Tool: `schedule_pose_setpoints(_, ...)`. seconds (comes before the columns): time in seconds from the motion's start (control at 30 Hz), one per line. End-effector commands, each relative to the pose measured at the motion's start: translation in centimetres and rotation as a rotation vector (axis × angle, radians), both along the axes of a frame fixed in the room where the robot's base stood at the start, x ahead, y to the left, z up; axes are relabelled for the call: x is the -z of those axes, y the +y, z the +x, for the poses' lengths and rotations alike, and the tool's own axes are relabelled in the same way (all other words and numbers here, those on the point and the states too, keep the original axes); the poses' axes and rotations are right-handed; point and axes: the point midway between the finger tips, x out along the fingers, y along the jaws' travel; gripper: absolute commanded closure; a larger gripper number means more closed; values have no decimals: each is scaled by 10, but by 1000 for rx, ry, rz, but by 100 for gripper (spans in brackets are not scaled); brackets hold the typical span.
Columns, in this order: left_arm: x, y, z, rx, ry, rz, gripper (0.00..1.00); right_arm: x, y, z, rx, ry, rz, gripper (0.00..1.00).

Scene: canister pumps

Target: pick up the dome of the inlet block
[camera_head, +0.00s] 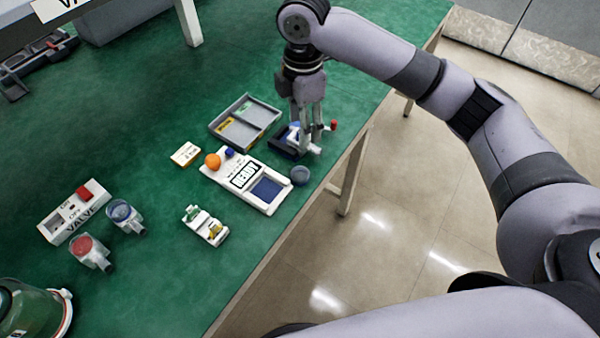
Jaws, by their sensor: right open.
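My right gripper (307,138) points down at the far right edge of the green table, its fingers apart. It is over a small dark blue holder (284,147) carrying a pale fitting with a red knob (333,125). The fingers hide part of this fitting, and I cannot tell whether they touch it. I cannot tell for certain which part is the dome of the inlet block. My left gripper is not in view.
A grey tray (262,107) with tags lies left of the gripper. The table's edge is close.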

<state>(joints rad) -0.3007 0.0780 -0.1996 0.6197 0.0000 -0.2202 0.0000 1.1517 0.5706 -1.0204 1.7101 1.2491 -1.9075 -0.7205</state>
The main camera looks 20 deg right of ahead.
Motion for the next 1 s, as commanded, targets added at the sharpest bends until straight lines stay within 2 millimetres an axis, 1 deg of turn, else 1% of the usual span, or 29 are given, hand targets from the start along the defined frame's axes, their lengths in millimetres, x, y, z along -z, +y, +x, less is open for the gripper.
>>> schedule_pose_setpoints(0.07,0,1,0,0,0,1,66,1,-3,1,-3,4,-7,49)
schedule_pose_setpoints(0.17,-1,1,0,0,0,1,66,14,-3,0,-4,9,-7,49)
schedule_pose_setpoints(0.5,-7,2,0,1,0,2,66,87,-3,1,-3,6,-6,49)
schedule_pose_setpoints(0.6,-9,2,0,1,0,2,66,104,-3,1,-2,5,-6,49)
schedule_pose_setpoints(0.7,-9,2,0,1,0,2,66,114,-3,1,-3,3,-5,49)
schedule_pose_setpoints(0.87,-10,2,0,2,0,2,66,123,-3,2,-3,3,-6,49)
schedule_pose_setpoints(1.0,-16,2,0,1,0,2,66,142,-6,4,-2,6,-7,49)
